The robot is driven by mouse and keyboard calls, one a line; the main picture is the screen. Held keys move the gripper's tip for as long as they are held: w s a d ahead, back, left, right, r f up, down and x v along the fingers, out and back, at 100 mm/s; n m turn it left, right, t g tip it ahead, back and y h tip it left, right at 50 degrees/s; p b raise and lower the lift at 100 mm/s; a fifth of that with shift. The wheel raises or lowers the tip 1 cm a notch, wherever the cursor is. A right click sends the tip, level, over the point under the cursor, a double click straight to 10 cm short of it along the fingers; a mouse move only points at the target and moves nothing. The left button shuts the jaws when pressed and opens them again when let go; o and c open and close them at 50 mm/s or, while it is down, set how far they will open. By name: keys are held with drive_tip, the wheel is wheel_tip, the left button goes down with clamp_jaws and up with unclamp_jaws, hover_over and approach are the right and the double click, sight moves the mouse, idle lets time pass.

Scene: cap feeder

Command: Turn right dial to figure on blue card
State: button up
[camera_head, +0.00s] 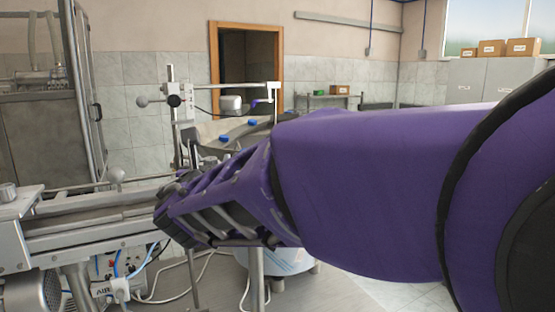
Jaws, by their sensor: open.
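I cannot make out the right dial or the blue card in this view. A small control box (102,268) with a reddish spot and blue tubes sits low at the left under the conveyor, but its details are too small to read. My purple arm (370,190) fills the right and middle of the picture and reaches left to a ribbed, dark-ended section near the conveyor. My gripper's fingers cannot be made out and seem hidden beyond that section.
A metal conveyor (95,232) runs from the left edge towards my arm. Behind the arm stands a feeder bowl (205,131) with blue caps (252,122). A stand (184,128) with a black knob (174,100) rises beside it. A motor (32,293) sits at the lower left.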

drive_tip(key=shift+c, duration=0.3)
clamp_jaws()
drive_tip(key=shift+a+m+h+b, duration=0.1)
drive_tip(key=shift+m+h+b, duration=0.4)
drive_tip(key=shift+h, duration=0.5)
drive_tip(key=shift+r+m+h+p, duration=0.2)
drive_tip(key=shift+m+h+p, duration=0.1)
drive_tip(key=shift+m+h, duration=0.65)
drive_tip(key=shift+f+h, duration=0.1)
drive_tip(key=shift+h, duration=0.45)
